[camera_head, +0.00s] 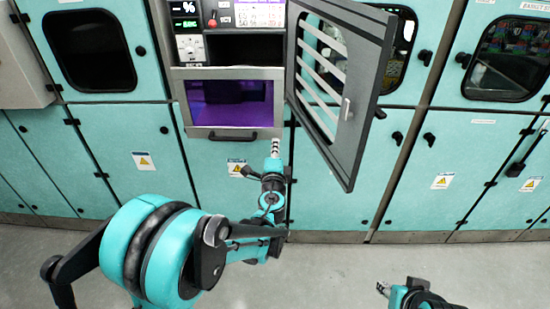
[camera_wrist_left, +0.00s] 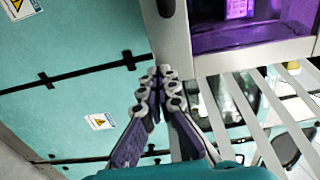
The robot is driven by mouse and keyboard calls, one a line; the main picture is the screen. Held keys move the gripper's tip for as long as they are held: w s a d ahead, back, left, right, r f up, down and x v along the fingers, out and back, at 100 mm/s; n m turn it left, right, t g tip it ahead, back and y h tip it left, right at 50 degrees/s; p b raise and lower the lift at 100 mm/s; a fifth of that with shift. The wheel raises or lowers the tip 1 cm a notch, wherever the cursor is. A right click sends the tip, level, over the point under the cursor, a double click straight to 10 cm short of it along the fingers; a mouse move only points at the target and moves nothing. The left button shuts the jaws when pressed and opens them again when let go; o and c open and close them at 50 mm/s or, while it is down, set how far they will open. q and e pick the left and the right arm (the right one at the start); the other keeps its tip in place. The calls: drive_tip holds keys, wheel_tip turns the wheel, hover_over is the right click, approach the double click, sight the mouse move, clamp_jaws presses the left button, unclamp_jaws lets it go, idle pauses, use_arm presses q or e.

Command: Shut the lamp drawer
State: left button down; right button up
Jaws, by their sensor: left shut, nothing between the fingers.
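The lamp drawer (camera_head: 230,133) is a grey-framed unit with a purple-lit window and a dark bar handle at its lower edge, in the middle of the cabinet wall. How far it stands out is hard to tell. In the left wrist view its grey frame and purple window (camera_wrist_left: 268,24) show at the upper right. My left gripper (camera_head: 275,146) is shut and empty, just right of and slightly below the handle; its fingertips also show in the left wrist view (camera_wrist_left: 160,74). I cannot tell whether it touches the drawer. My right gripper (camera_head: 382,288) is low at the right, small and partly out of frame.
A grey slatted door (camera_head: 362,105) stands swung open right of the drawer, close to my left gripper; its slats (camera_wrist_left: 245,115) fill the right of the left wrist view. Control panels (camera_head: 230,20) sit above. Teal cabinets (camera_head: 125,150) line the wall. The grey floor (camera_head: 340,270) in front is clear.

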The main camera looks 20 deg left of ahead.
use_arm(q)
drive_tip(key=shift+w, duration=0.35)
drive_tip(key=shift+w+a, duration=0.1)
